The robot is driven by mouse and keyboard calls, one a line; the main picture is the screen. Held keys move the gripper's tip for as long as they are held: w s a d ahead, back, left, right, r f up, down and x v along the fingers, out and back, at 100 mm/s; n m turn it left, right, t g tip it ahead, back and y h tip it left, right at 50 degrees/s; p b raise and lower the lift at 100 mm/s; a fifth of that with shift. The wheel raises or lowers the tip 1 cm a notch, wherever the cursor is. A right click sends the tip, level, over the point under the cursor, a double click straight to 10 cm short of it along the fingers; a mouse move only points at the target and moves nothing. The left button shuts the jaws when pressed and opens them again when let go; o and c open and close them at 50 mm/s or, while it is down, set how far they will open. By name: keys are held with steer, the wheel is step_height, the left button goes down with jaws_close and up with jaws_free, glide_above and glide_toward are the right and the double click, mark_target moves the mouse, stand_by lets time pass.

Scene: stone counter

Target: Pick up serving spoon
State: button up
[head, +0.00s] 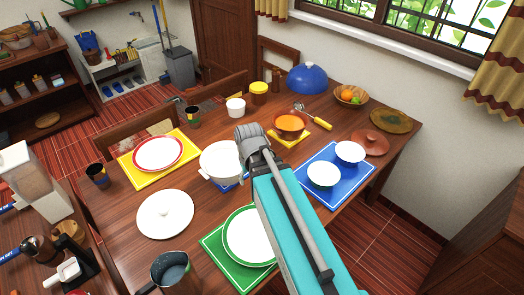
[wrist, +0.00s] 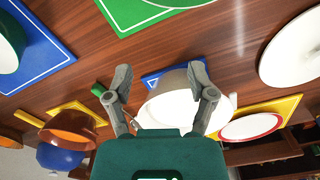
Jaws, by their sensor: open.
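A utensil with a yellow handle and a metal head, likely the serving spoon (head: 321,122), lies on the wooden table right of the orange bowl in the head view. Its exact head shape is too small to tell. In the wrist view a yellow handle (wrist: 29,118) shows at the left edge. My gripper (wrist: 160,74) is open and empty, its two fingers apart above the white pot (wrist: 176,108). The spoon is right of my arm there.
The orange bowl (head: 290,124) with orange contents stands beside the spoon. White bowls (head: 324,174) sit on a blue mat (head: 340,196). A small green object (wrist: 98,89) shows beside the left finger.

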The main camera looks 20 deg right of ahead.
steer(key=w+d+n, duration=0.2)
steer(key=w+d, duration=0.4)
steer(key=w, duration=0.5)
steer(key=w+d+n, duration=0.2)
steer(key=w+d, duration=0.5)
steer(key=w, duration=0.4)
steer(key=shift+d+r, duration=0.25)
steer(key=shift+f, duration=0.1)
step_height(320, 180, down, 8)
steer(key=b, duration=0.8)
steer(key=shift+f, duration=0.2)
steer(key=shift+f, duration=0.15)
step_height(320, 180, down, 5)
steer(key=b, duration=0.5)
